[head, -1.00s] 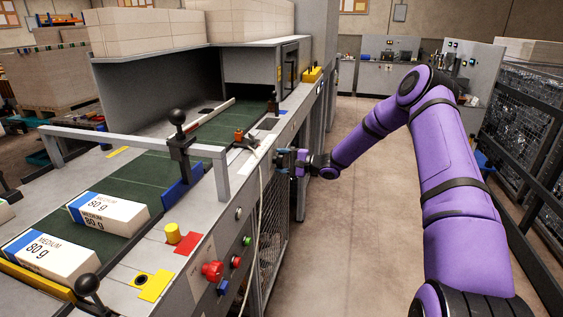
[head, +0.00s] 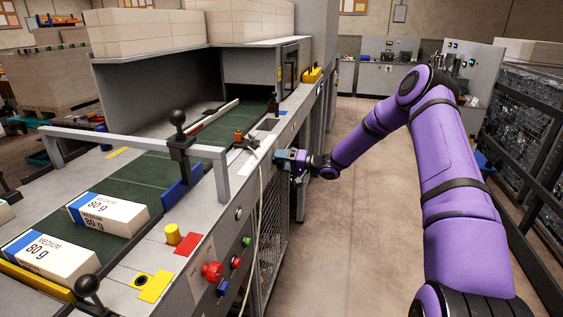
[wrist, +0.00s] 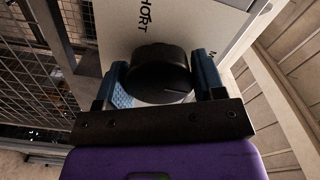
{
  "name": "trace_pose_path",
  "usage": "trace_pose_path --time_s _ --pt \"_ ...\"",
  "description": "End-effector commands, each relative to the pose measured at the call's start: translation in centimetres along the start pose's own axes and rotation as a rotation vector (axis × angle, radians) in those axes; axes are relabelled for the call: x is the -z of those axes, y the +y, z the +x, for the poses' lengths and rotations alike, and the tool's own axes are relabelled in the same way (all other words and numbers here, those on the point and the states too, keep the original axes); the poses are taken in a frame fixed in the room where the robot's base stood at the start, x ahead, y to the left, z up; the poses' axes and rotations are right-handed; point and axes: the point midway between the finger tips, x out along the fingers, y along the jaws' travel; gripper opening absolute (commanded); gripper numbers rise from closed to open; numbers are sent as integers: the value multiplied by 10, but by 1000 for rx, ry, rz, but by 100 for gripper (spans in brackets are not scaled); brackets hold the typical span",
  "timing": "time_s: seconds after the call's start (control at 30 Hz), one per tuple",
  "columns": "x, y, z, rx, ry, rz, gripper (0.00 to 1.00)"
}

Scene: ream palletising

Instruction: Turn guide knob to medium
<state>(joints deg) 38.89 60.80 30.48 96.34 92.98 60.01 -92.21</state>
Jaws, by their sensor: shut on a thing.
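The guide knob (wrist: 158,72) is a round black knob on a pale plate (wrist: 115,22) in the wrist view. The word SHORT is readable on the plate above the knob, and part of another label shows at the right edge of it. My gripper (wrist: 160,85) has its two blue fingers on either side of the knob and is shut on it. In the head view my gripper (head: 288,160) is against the side of the machine, below the conveyor's far end. The knob is hidden there. The knob's pointer cannot be made out.
Two reams marked MEDIUM 80 g (head: 108,213) lie on the green conveyor belt (head: 140,172). A red button (head: 212,271) and other buttons sit on the machine's near side. A mesh fence (head: 548,150) stands at right. The aisle floor (head: 345,240) is clear.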

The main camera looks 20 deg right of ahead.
Motion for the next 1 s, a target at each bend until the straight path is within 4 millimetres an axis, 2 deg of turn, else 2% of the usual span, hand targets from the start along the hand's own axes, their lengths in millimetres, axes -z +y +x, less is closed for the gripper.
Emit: trace_pose_path --time_s 0.57,0.6,0.67,0.7,1.0 --pt "0 1 -1 -3 0 -27 39" --pt "0 1 -1 -3 0 -27 72" --pt "0 1 -1 -3 0 -27 86" --pt "0 1 -1 -2 0 -27 88" --pt "0 0 -3 -1 1 -27 88"
